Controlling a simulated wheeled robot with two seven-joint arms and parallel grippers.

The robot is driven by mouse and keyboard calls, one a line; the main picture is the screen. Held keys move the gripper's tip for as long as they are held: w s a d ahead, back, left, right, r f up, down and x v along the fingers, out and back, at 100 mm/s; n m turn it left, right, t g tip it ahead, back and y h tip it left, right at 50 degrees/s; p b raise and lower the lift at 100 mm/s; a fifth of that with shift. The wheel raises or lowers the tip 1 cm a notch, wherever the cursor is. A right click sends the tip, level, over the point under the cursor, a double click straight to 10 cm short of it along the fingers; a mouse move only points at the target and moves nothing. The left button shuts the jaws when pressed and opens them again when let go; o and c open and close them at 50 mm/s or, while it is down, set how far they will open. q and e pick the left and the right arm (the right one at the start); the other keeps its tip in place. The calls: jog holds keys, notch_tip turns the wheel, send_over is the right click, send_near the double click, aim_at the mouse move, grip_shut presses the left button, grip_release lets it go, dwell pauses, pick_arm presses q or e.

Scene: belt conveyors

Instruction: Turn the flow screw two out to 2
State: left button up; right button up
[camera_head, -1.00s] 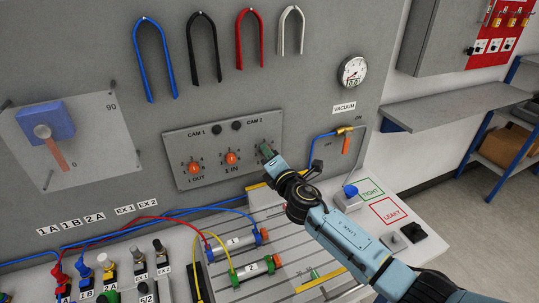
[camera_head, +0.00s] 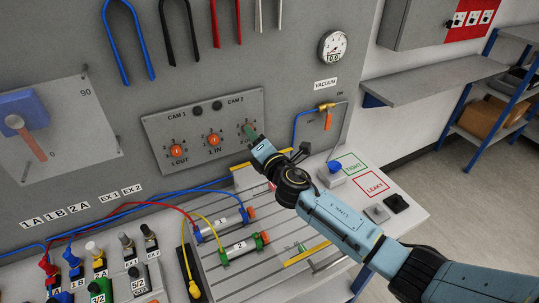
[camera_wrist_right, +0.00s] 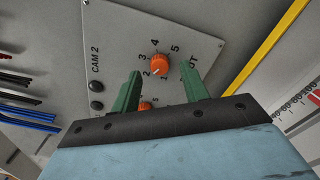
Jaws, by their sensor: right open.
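The flow screw two out is an orange knob (camera_wrist_right: 159,64) in the right wrist view, with a numbered scale around it and a partly covered label ending in "UT". Its white pointer mark faces the low end of the scale, around 1 and 2; the exact reading is unclear. My right gripper (camera_wrist_right: 161,74) is open, its green fingers apart on either side of the knob in the picture. I cannot tell if they touch it. In the head view the right gripper (camera_head: 249,132) covers this screw at the panel's right end. My left gripper is not in view.
The 1 IN screw (camera_head: 213,140) and 1 OUT screw (camera_head: 178,151) sit left of the gripper on the same grey panel (camera_head: 160,125). Below are cylinders 1 and 2 (camera_head: 240,246) on a slotted table. A vacuum gauge (camera_head: 332,46) and orange-handled valve (camera_head: 327,119) are to the right.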

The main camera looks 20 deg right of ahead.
jog(key=s+d, duration=0.2)
jog(key=s, duration=0.9)
